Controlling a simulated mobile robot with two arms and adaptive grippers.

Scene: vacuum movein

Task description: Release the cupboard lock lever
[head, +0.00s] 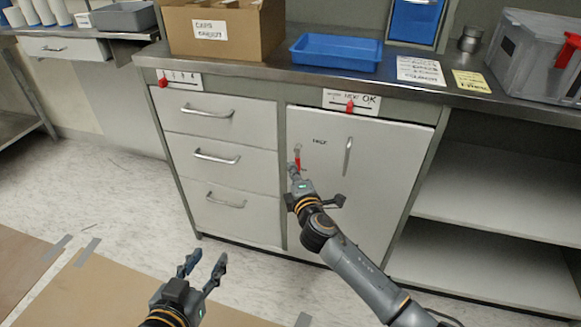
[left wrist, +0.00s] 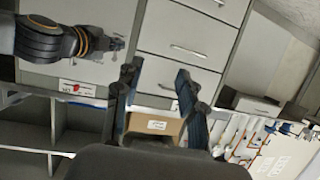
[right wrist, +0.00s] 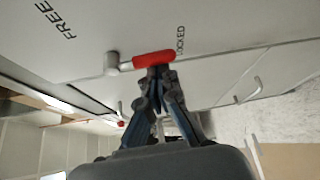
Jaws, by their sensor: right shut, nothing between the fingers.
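The lock lever has a red handle (head: 298,163) and sits at the left side of the white cupboard door (head: 385,165). In the right wrist view the red handle (right wrist: 153,59) extends from its grey pivot (right wrist: 111,64) toward the word LOCKED; FREE is printed to the other side. My right gripper (head: 292,173) is shut and empty, its tips at the handle in the right wrist view (right wrist: 158,75). I cannot tell whether they touch it. My left gripper (head: 206,264) is open and empty, low in front of the drawers; its fingers also show in the left wrist view (left wrist: 158,85).
White drawers (head: 215,125) stand left of the door. A sign with a red marker (head: 350,105) is above it. The counter holds a cardboard box (head: 222,32), a blue tray (head: 337,52) and a grey crate (head: 535,60). Open shelves (head: 500,190) are at right.

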